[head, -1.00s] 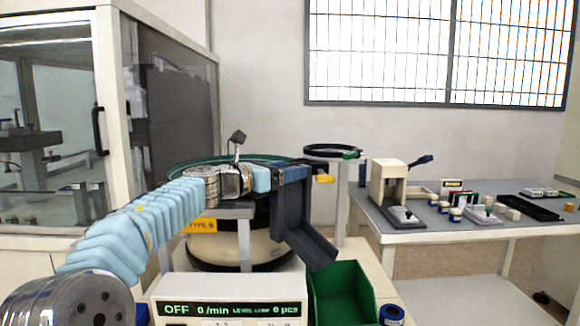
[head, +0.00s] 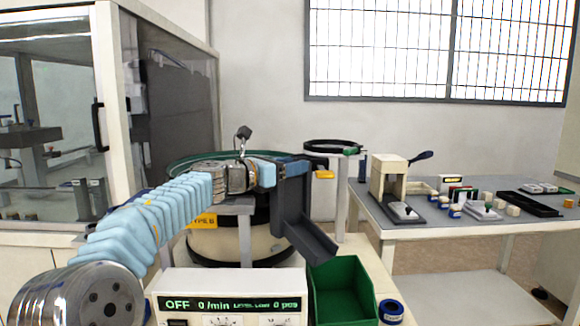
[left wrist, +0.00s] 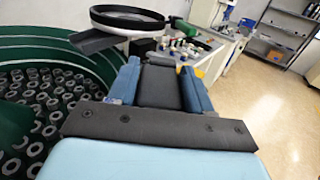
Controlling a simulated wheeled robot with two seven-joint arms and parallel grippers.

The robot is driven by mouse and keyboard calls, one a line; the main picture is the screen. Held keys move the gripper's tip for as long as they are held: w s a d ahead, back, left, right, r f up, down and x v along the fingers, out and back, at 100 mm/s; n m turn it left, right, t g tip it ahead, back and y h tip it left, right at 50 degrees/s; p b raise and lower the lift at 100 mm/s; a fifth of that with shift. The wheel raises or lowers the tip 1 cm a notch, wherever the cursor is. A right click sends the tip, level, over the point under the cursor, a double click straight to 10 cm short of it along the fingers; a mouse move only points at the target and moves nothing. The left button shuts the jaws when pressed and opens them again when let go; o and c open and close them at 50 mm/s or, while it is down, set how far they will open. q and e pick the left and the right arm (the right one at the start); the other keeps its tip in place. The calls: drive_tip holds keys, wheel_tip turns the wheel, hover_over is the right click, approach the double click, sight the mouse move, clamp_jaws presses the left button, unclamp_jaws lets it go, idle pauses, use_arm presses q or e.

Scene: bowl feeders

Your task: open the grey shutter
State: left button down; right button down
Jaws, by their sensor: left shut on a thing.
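A dark grey chute (head: 305,232) slopes down to the right from the feeder bowl, with upright walls at its top. My left gripper (head: 308,168) is at the top of these walls, coming in level from the left. It is shut on a part with a yellow tab (head: 325,174), which I take to be the grey shutter; its grey plate is mostly hidden by the fingers and chute. In the left wrist view the blue fingers (left wrist: 165,82) flank a dark grey surface, and a little yellow shows beyond them. My right gripper is not in view.
The feeder bowl (left wrist: 45,50) holds many grey rings. A green bin (head: 340,290) stands below the chute, beside the control box (head: 232,303) reading OFF. A blue tape roll (head: 391,310) lies right of the bin. A grey-topped bench (head: 400,232) is at right.

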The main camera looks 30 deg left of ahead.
use_arm(q)
wheel_tip(320, 180, up, 4)
drive_tip(key=p, duration=0.3)
drive_tip(key=shift+r+p, duration=0.25)
drive_tip(key=shift+p, duration=0.15)
drive_tip(key=shift+f, duration=0.2)
drive_tip(key=c, duration=0.6)
unclamp_jaws()
drive_tip(key=shift+o, duration=0.2)
drive_tip(key=shift+f, duration=0.1)
drive_tip(key=shift+s, duration=0.1)
drive_tip(key=shift+s+a+b, duration=0.15)
drive_tip(key=shift+s+b, duration=0.1)
drive_tip(key=shift+b, duration=0.05)
drive_tip(key=b+v, duration=0.2)
drive_tip(key=v, duration=1.1)
drive_tip(key=shift+s, duration=0.1)
